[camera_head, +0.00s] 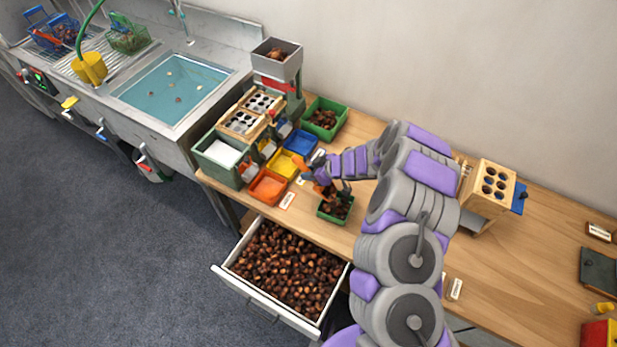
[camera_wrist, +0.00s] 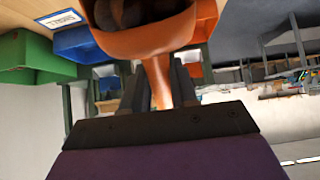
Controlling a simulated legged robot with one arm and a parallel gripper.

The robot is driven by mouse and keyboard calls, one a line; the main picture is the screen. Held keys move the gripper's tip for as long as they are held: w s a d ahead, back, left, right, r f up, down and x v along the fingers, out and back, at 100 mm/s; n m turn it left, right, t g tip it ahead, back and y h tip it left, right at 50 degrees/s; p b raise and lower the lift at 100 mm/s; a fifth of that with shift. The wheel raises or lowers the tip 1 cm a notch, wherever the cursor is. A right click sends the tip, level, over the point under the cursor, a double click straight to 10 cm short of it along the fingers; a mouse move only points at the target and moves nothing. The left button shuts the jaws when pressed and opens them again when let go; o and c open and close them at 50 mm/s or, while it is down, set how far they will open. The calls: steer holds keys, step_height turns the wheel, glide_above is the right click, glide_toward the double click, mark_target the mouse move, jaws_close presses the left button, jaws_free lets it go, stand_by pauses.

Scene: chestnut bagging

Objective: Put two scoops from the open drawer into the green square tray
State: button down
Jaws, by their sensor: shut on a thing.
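The open drawer (camera_head: 335,285) is pulled out below the table's front edge and is filled with chestnuts (camera_head: 285,265). A small green square tray (camera_head: 323,217) stands on the table just behind the drawer, with some chestnuts visible in it. My gripper (camera_head: 328,178) is over this tray, partly hidden by my arm. It is shut on the handle of an orange scoop (camera_wrist: 157,80). In the wrist view the scoop's bowl is cut off by the top edge and dark chestnuts (camera_wrist: 125,12) show in it.
Orange (camera_head: 268,186), yellow (camera_head: 285,163) and blue (camera_head: 300,143) trays stand left of my gripper. A larger green tray (camera_head: 341,112) with chestnuts is behind. A wooden block with holes (camera_head: 492,182) stands to the right. The sink (camera_head: 170,85) is at the left.

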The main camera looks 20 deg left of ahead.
steer(key=b, duration=0.1)
steer(key=y+b, duration=0.1)
steer(key=shift+d+r+b, duration=0.15)
steer(key=shift+r+b, duration=0.15)
steer(key=shift+b, duration=0.05)
steer(key=shift+s+d+b, duration=0.1)
steer(key=shift+d+b, duration=0.25)
steer(key=shift+b, duration=0.05)
steer(key=d+y, duration=0.1)
steer(key=d+r+y+b, duration=0.1)
steer(key=d+r+t+y+b, duration=0.1)
steer(key=shift+s+d+r, duration=0.1)
steer(key=shift+s+d, duration=0.1)
steer(key=shift+s, duration=0.05)
steer(key=shift+s+d+r+y, duration=0.1)
steer(key=shift+d+r+y, duration=0.35)
steer(key=shift+y, duration=0.55)
steer(key=shift+a, duration=0.1)
steer(key=shift+d, duration=0.2)
steer(key=shift+a, duration=0.15)
